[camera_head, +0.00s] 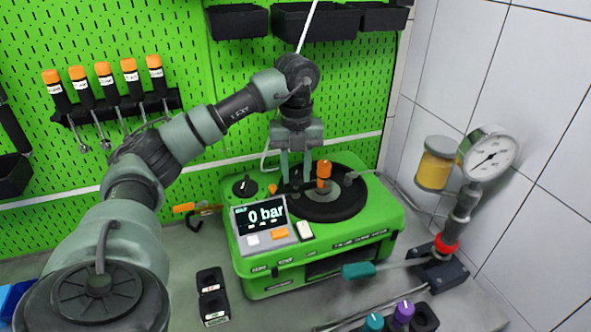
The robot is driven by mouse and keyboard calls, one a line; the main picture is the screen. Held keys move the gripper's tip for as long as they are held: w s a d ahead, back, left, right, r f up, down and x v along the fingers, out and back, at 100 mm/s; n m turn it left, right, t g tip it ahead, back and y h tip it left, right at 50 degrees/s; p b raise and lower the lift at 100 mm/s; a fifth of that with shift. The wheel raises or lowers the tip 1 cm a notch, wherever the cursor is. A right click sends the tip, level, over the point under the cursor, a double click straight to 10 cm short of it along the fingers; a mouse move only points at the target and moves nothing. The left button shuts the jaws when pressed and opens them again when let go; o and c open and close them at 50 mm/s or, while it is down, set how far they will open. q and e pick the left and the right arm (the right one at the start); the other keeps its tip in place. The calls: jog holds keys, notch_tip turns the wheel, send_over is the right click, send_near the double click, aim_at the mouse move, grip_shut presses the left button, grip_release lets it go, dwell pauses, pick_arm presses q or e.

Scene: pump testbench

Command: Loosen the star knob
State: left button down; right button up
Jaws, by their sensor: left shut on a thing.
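The green pump unit (262,284) stands on the bench with a black round plate (335,209) on top. My left gripper (296,178) comes down from above, its two fingers pointing straight down at the back left of this plate. It is shut on a small dark part there, which I take to be the star knob; the fingers mostly hide it and its shape is not clear. An orange-topped post (324,171) stands just right of the fingers. A black dial (245,187) sits left of them. My right gripper is not in view.
The display (262,216) reads 0 bar. A pressure gauge (489,154) with a yellow jar (436,164) stands right, near a teal-handled lever (359,270). Orange-capped tools (83,87) hang on the green pegboard.

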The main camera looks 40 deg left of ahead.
aim_at(297, 175)
pick_arm(q)
jog(key=n, duration=0.5)
jog(key=shift+w+r+p, duration=0.15)
jog(key=shift+p, duration=0.15)
jog(key=shift+n, duration=0.4)
jog(key=c, duration=1)
grip_release()
notch_tip(297, 175, up, 2)
jog(key=shift+r+b, duration=0.1)
jog(key=shift+b, duration=0.4)
notch_tip(297, 175, up, 4)
jog(key=shift+r+p, duration=0.15)
jog(key=shift+p, duration=0.5)
jog(key=shift+a+r, duration=0.1)
jog(key=shift+r, duration=0.5)
